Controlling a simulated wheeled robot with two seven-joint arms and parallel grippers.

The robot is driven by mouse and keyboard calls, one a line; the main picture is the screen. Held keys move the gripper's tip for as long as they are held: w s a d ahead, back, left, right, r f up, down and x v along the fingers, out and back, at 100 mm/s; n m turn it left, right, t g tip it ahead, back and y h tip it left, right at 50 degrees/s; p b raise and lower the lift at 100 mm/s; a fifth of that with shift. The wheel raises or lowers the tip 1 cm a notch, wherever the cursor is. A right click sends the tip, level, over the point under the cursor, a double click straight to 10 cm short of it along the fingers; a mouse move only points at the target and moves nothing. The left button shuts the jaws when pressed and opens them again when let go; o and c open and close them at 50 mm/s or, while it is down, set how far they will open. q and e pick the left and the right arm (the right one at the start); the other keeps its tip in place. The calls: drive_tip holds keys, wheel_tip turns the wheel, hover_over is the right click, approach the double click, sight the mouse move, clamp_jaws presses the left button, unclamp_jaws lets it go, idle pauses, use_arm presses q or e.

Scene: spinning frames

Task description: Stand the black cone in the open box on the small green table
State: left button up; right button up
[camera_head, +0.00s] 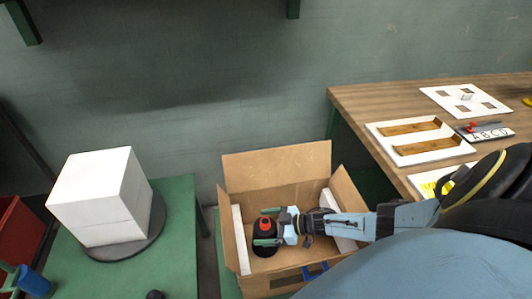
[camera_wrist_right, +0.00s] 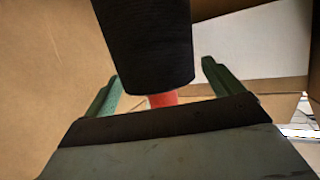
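The black cone (camera_head: 265,249) with a red top is inside the open cardboard box (camera_head: 272,285), toward its left side. It looks upright, but its base is hidden. My right gripper (camera_head: 268,226) reaches into the box from the right, with one green finger on each side of the red top. In the right wrist view, the cone (camera_wrist_right: 148,45) is between the spread fingers (camera_wrist_right: 162,85), and gaps show on both sides. The gripper is open. A green surface (camera_head: 229,243) shows beside and under the box. My left gripper is not in view.
White padding (camera_head: 240,240) lines the box's sides, and its flaps stand open. At left, a white block (camera_head: 100,195) sits on a dark disc on a green table (camera_head: 180,230). A wooden table (camera_head: 370,100) with white boards is at right, beside my right arm.

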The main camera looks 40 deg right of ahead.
drive_tip(key=shift+r+p, duration=0.85)
drive_tip(key=p+v, duration=0.1)
drive_tip(key=v, duration=0.5)
drive_tip(key=shift+s+d+f, duration=0.1)
drive_tip(key=shift+s+d+p, duration=0.25)
drive_tip(key=shift+s+p, duration=0.1)
drive_tip(key=shift+s, duration=0.05)
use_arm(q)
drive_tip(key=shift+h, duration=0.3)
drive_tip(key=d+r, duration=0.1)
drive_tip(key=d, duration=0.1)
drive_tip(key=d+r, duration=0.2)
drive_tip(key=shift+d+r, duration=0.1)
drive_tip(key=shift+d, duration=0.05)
use_arm(e)
drive_tip(key=shift+r, duration=0.25)
